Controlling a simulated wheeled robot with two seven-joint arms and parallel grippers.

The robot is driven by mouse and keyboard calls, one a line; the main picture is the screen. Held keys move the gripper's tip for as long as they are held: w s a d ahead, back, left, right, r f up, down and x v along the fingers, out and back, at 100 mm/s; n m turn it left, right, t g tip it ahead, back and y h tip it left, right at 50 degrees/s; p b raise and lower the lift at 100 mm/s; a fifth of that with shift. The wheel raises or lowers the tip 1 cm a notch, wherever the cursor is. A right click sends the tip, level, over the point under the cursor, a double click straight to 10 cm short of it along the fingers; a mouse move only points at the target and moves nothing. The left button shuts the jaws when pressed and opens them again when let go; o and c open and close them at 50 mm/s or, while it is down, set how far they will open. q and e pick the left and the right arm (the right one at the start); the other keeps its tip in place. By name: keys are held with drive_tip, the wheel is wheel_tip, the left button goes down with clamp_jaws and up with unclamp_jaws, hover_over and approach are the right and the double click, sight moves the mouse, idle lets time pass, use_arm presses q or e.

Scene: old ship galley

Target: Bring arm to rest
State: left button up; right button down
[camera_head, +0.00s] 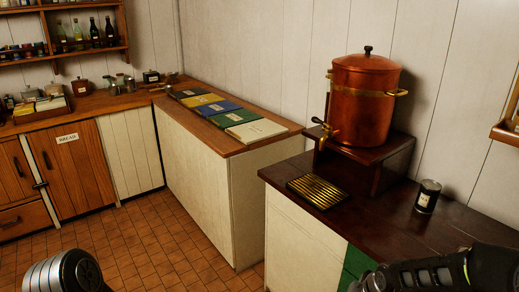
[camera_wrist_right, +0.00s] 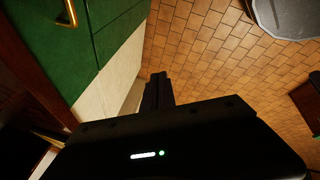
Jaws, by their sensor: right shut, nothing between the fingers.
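My right arm (camera_head: 430,273) comes in at the bottom right of the head view, in front of the dark counter. In the right wrist view my right gripper (camera_wrist_right: 158,91) has its black fingers together with nothing between them. It points over the tiled floor beside a green cabinet front (camera_wrist_right: 100,45). Only a grey rounded part of my left arm (camera_head: 65,272) shows at the bottom left of the head view. My left gripper is out of frame.
A copper urn (camera_head: 363,100) stands on a wooden stand on the dark counter (camera_head: 400,235). Nearby are a brass drip grate (camera_head: 317,191) and a dark labelled jar (camera_head: 427,196). Several coloured boards lie on the wooden counter (camera_head: 217,140). The tiled floor (camera_head: 150,235) at left is clear.

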drive_tip(key=s+a+f+m+y, duration=0.2)
drive_tip(key=s+a+f+m, duration=0.4)
drive_tip(key=a+f+m, duration=0.4)
drive_tip(key=s+a+f+m+g, duration=0.1)
drive_tip(key=s+a+f, duration=0.3)
drive_tip(key=s, duration=0.5)
drive_tip(key=s+a+f+m+g, duration=0.2)
drive_tip(key=s+a+f+m, duration=0.1)
drive_tip(key=s, duration=0.6)
drive_tip(key=shift+a+f+g+y, duration=0.3)
drive_tip(key=shift+a+f+y, duration=0.15)
drive_tip(key=shift+a, duration=0.8)
drive_tip(key=shift+s, duration=0.1)
